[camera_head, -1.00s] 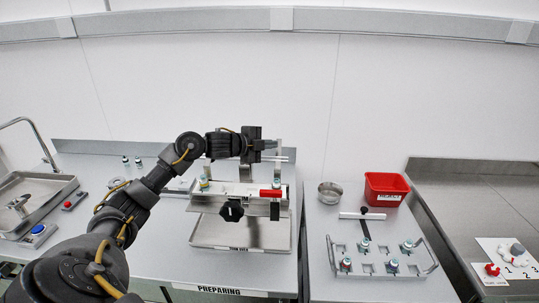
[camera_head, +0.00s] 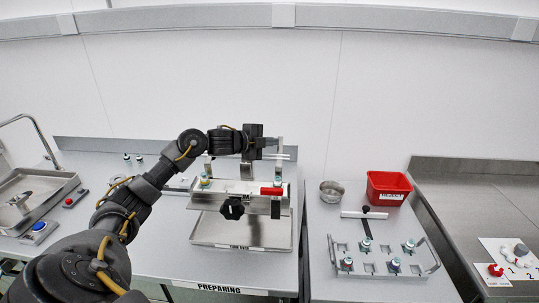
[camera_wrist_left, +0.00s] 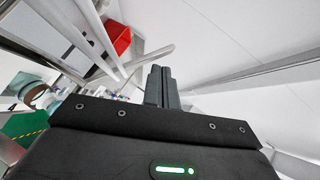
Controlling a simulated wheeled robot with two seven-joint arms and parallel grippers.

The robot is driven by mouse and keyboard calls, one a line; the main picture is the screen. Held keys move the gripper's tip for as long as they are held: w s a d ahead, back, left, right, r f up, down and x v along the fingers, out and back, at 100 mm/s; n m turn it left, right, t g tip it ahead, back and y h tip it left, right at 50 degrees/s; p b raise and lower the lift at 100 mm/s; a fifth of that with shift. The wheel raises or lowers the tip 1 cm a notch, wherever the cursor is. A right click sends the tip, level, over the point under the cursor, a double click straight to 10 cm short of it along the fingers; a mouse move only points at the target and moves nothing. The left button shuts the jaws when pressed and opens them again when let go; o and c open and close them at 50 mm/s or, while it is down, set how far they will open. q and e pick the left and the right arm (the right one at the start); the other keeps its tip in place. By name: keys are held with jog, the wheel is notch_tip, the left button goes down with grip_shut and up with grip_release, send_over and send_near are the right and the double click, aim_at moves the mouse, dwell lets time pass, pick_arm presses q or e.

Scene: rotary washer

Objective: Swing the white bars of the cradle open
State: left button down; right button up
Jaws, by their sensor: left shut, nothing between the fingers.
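The metal cradle (camera_head: 215,202) stands over a tray on the middle table, with a black knob (camera_head: 232,209) on its front and a red handle (camera_head: 271,191) at its right. A thin white bar (camera_head: 286,155) shows at its upper right, behind my left gripper. My left gripper (camera_head: 276,143) is above the rear right of the cradle, beside an upright metal post. Its fingers (camera_wrist_left: 162,85) are together and empty in the left wrist view. Pale bars (camera_wrist_left: 100,38) cross the upper left of that view. Contact with the bar cannot be told. My right gripper is not in view.
A metal tray (camera_head: 242,246) lies under the cradle. To the right are a steel bowl (camera_head: 331,190), a red bin (camera_head: 387,186) and a rack (camera_head: 378,268) with several vials. The wall rises behind the table.

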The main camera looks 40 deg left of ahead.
pick_arm(q)
jog(key=shift+s+d+r+p, duration=0.1)
jog(key=shift+d+r+p, duration=0.05)
jog(key=shift+r+p, duration=0.45)
jog(key=p, duration=0.1)
jog(key=r, duration=0.1)
jog(key=s+r+p, duration=0.1)
jog(key=shift+d+r+p, duration=0.25)
jog(key=shift+d+p, duration=0.05)
jog(key=shift+d, duration=0.1)
jog(key=s+a+r+b, duration=0.4)
jog(key=s+r, duration=0.1)
jog(key=s, duration=0.2)
jog(key=shift+s+r, duration=0.15)
jog(key=shift+r, duration=0.25)
jog(key=shift+r, duration=0.1)
